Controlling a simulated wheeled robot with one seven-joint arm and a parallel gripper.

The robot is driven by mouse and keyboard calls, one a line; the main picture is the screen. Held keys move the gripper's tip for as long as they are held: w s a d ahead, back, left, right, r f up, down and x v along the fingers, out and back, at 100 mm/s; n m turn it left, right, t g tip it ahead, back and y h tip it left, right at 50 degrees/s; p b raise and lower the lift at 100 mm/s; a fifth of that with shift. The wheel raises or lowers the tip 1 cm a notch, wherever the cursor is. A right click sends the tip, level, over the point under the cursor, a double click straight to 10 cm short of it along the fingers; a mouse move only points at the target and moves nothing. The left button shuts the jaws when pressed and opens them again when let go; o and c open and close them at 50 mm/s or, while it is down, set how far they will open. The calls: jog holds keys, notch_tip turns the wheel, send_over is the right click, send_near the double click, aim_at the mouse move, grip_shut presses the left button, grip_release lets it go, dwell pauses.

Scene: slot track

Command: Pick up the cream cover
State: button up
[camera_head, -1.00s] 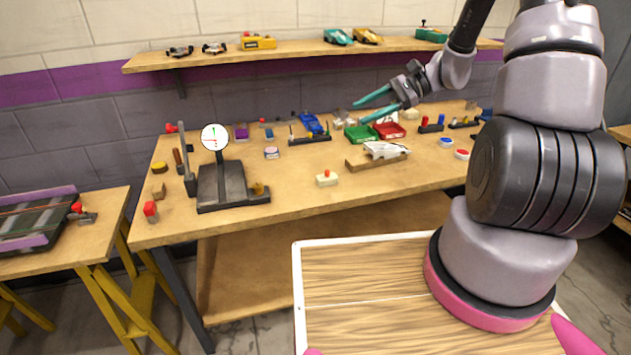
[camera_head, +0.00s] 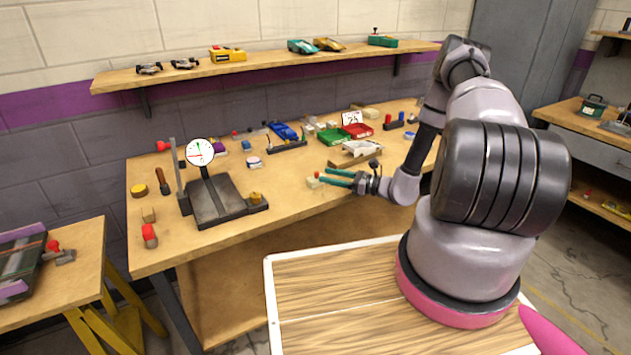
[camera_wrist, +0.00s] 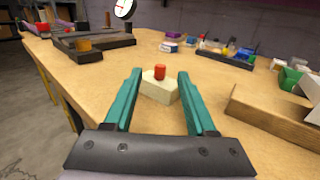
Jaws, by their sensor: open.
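The cream cover (camera_wrist: 158,88) is a small cream block with a red knob on top, standing on the workbench. In the wrist view it sits just beyond my fingertips, centred between them. In the head view the cream cover (camera_head: 313,182) shows at the left end of my fingers, partly hidden by them. My gripper (camera_head: 324,178) has two teal fingers, spread apart and empty, low over the front part of the bench. The open gripper also fills the lower middle of the wrist view (camera_wrist: 158,75).
A wooden block (camera_wrist: 270,115) lies close on the right, with a white car body (camera_head: 360,148) above it. A black stand with a dial gauge (camera_head: 200,152) is on the left. Green and red trays (camera_head: 330,137) lie behind.

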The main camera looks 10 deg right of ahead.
jog(key=x, duration=0.8)
jog(key=shift+d, duration=0.1)
jog(key=shift+c, duration=0.3)
grip_shut()
